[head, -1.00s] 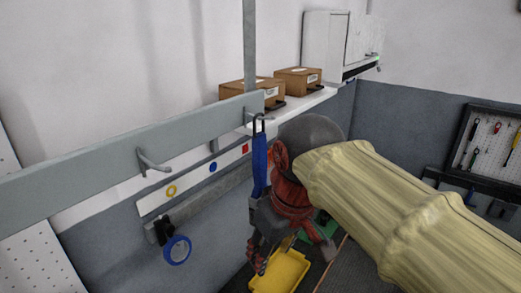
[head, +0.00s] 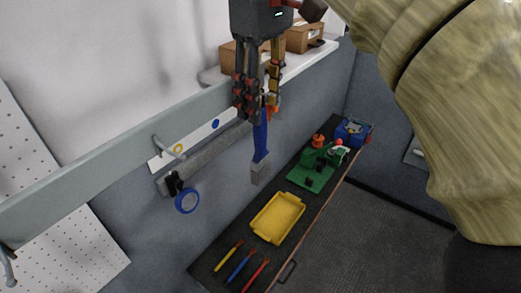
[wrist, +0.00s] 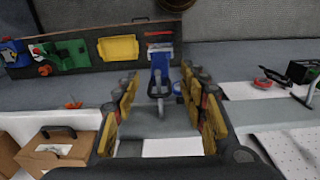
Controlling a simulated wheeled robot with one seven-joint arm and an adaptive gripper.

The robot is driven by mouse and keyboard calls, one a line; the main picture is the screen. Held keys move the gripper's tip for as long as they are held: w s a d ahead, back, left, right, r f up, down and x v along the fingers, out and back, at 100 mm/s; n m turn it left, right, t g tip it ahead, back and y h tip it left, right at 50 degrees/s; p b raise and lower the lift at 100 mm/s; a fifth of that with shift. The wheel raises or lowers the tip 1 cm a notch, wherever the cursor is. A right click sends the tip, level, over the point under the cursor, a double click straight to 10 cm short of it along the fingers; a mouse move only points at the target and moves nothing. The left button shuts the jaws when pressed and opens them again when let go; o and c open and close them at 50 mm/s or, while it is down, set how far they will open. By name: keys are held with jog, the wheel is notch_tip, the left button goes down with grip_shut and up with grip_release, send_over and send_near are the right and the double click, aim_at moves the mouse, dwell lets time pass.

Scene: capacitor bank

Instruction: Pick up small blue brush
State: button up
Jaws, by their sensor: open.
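The small blue brush (head: 261,140) hangs handle up near the grey wall rail, its grey head pointing down. My gripper (head: 257,108) is above it with its fingers pointing down, open. In the head view the fingers cover the top of the handle and its hook. In the wrist view the blue handle (wrist: 160,67) shows between the two fingers (wrist: 161,95), with a metal hook (wrist: 158,84) in front of it. I cannot tell whether any finger touches the brush.
The grey rail (head: 100,167) runs left of the gripper, with another hook (head: 168,147). Blue tape (head: 187,201) hangs lower on the wall. Cardboard boxes (head: 305,37) sit on a shelf behind. Below, a bench holds a yellow tray (head: 277,217), screwdrivers (head: 239,265) and a green board (head: 309,178).

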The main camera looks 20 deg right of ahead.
aim_at(261, 128)
jog(key=shift+w+r, duration=0.1)
jog(key=shift+r, duration=0.5)
jog(key=shift+f, duration=3.85)
grip_shut()
